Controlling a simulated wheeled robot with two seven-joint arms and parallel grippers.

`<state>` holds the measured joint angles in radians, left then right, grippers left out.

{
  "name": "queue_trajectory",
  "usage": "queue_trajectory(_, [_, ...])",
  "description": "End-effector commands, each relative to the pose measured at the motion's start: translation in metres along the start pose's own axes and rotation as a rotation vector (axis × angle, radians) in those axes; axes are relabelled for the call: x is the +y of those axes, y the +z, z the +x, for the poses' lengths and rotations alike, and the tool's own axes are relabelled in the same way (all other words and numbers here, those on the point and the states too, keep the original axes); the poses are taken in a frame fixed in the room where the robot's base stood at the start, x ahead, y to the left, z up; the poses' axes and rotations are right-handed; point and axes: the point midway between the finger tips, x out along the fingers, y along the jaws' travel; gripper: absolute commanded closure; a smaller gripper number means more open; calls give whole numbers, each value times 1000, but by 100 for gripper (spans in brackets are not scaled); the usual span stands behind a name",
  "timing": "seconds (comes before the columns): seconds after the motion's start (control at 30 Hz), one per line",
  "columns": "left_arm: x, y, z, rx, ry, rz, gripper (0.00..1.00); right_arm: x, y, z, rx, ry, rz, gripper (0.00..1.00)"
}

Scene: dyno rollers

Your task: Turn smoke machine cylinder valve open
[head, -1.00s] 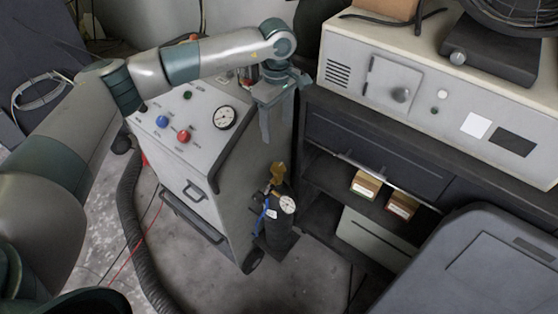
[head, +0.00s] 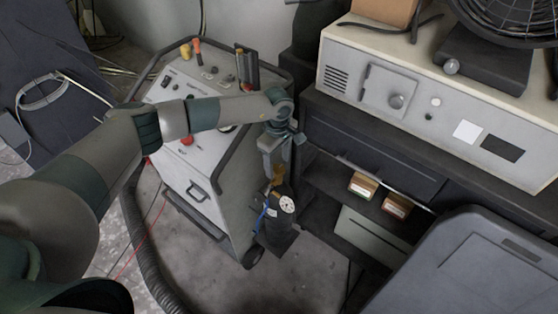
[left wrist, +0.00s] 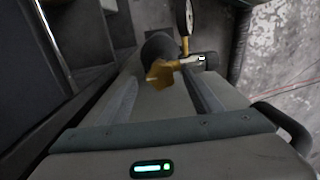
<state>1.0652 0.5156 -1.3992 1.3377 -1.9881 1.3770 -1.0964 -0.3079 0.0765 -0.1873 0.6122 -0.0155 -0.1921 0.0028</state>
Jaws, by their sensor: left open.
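The smoke machine (head: 222,190) is a grey wheeled cabinet with knobs and a slanted top panel, left of centre in the head view. A small black cylinder (head: 274,232) stands at its right side, with a round gauge (head: 287,204) and a brass valve (head: 278,174) on top. My left gripper (head: 275,168) points down just above the valve. In the left wrist view the brass valve (left wrist: 168,75) lies between the two open fingers (left wrist: 160,97), near their tips. I cannot tell whether they touch it. My right gripper is out of view.
A dark shelf unit (head: 375,160) with small boxes stands to the right, topped by a beige control box (head: 430,95). A grey lidded case (head: 475,270) is at the lower right. A black hose (head: 138,245) runs along the floor left of the machine.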

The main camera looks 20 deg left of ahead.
Motion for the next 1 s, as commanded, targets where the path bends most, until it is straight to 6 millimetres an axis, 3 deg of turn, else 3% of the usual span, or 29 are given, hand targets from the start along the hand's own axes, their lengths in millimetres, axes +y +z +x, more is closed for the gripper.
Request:
queue_trajectory(0.47, [0, 0, 11, 1, 0, 0, 41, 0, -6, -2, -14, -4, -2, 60])
queue_trajectory(0.63, [0, 0, 10, 1, 0, 0, 82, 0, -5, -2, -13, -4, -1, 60])
queue_trajectory(1.0, [0, -1, 11, 1, 1, -27, 82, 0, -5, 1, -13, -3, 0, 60])
